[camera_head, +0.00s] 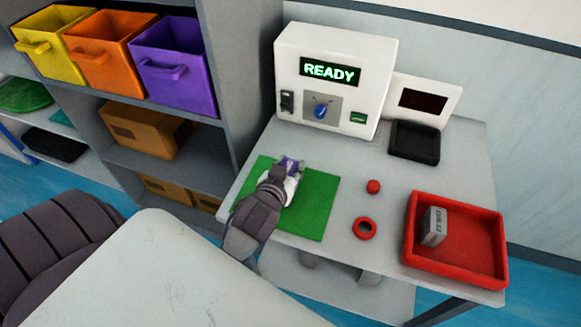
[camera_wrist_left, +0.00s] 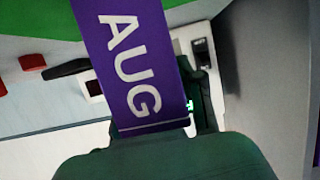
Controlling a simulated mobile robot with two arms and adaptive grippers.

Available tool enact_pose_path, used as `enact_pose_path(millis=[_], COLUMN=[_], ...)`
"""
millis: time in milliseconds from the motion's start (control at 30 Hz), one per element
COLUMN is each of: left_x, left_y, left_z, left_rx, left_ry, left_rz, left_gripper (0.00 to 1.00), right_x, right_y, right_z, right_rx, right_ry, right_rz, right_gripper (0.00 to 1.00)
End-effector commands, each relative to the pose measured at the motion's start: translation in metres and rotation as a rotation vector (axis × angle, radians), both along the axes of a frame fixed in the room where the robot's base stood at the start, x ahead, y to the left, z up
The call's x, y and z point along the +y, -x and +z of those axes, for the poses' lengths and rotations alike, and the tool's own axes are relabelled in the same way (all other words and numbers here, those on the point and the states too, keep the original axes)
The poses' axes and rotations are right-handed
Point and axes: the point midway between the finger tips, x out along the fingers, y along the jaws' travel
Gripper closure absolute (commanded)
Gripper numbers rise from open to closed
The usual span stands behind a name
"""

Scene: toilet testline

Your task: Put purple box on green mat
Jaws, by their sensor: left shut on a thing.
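A small purple box (camera_head: 290,164) shows at the tip of my left gripper (camera_head: 286,174) in the head view, above the far part of the green mat (camera_head: 316,206). The gripper is shut on the box and hides much of it. I cannot tell whether the box touches the mat. In the left wrist view the purple box (camera_wrist_left: 130,60) is large and close, with white letters "AUG" on its face. The mat lies flat on the grey table. My right gripper is not in view.
A white machine (camera_head: 330,75) with a green "READY" display stands behind the mat. A red ball (camera_head: 374,186), a red ring (camera_head: 365,229) and a red tray (camera_head: 457,273) with a grey box (camera_head: 434,226) are on the right. Shelves with coloured bins, including a purple one (camera_head: 176,68), stand left.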

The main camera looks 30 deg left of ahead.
Motion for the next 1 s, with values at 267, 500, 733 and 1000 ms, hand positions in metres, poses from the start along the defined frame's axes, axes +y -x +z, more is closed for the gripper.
enact_pose_path(millis=[267,500,733,1000], left_x=[0.000,0.000,0.000,-0.008], left_y=[0.000,0.000,0.000,0.037], left_z=[-0.004,-0.003,0.000,0.012], left_rx=[0.003,0.002,0.001,0.005], left_ry=[-0.001,-0.001,-0.001,0.002], left_rz=[0.001,0.001,0.001,0.001], left_gripper=[0.60,0.37,0.37,0.37], right_x=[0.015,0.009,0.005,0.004], right_y=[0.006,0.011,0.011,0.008], right_z=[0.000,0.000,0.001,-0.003], right_rx=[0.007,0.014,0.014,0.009], right_ry=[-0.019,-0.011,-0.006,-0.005], right_rz=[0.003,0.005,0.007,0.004], right_gripper=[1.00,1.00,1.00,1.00])
